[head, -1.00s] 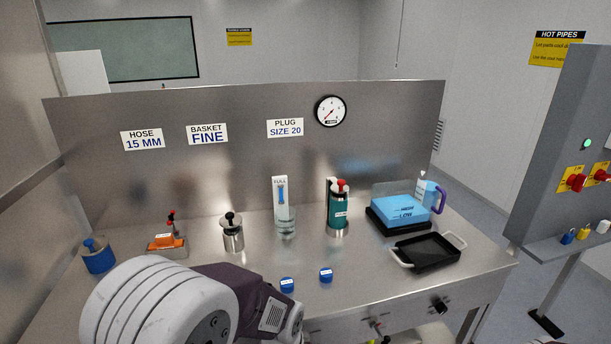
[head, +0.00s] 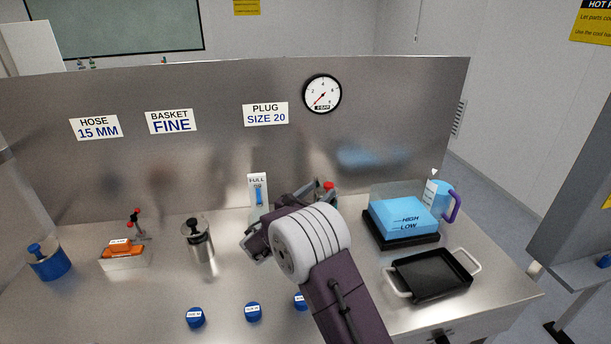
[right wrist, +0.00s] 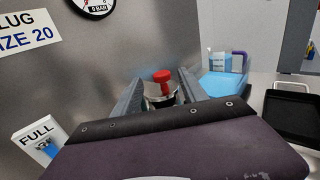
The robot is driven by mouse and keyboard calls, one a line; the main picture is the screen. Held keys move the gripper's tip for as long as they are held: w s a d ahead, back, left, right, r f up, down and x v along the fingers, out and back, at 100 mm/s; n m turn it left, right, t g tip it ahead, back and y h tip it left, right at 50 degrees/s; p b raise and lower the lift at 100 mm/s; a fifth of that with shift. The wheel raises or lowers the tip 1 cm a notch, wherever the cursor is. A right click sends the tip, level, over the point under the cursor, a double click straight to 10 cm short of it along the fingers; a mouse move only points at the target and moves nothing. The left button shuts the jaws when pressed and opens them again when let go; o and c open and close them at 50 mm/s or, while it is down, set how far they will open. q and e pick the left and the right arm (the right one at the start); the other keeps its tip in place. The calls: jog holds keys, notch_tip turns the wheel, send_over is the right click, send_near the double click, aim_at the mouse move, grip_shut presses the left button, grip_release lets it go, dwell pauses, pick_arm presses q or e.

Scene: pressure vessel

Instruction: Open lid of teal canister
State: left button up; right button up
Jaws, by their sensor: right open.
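The teal canister is almost wholly hidden behind my right arm in the head view, where its red knob (head: 328,186) shows at the top. In the right wrist view, the red knob (right wrist: 162,76) stands on the metallic lid (right wrist: 160,93), between the two grey fingers. My right gripper (right wrist: 161,84) is open, with a finger on either side of the knob. Whether a finger touches it, I cannot tell. In the head view my right gripper (head: 318,193) is partly hidden by its own wrist. My left gripper is not in view.
A white FULL gauge (head: 258,192) stands just left of the gripper. To the right are a blue block (head: 403,216) on a black base, a jug (head: 438,198) and a black tray (head: 432,275). Blue caps (head: 253,312) lie in front. A steel panel (head: 220,165) stands behind.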

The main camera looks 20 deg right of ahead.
jog(key=shift+a+f, duration=0.2)
jog(key=shift+s+r, duration=0.1)
jog(key=p+x, duration=0.1)
jog(key=x, duration=0.8)
jog(key=shift+d+p, duration=0.1)
jog(key=shift+p, duration=0.25)
grip_shut()
dwell(0.7)
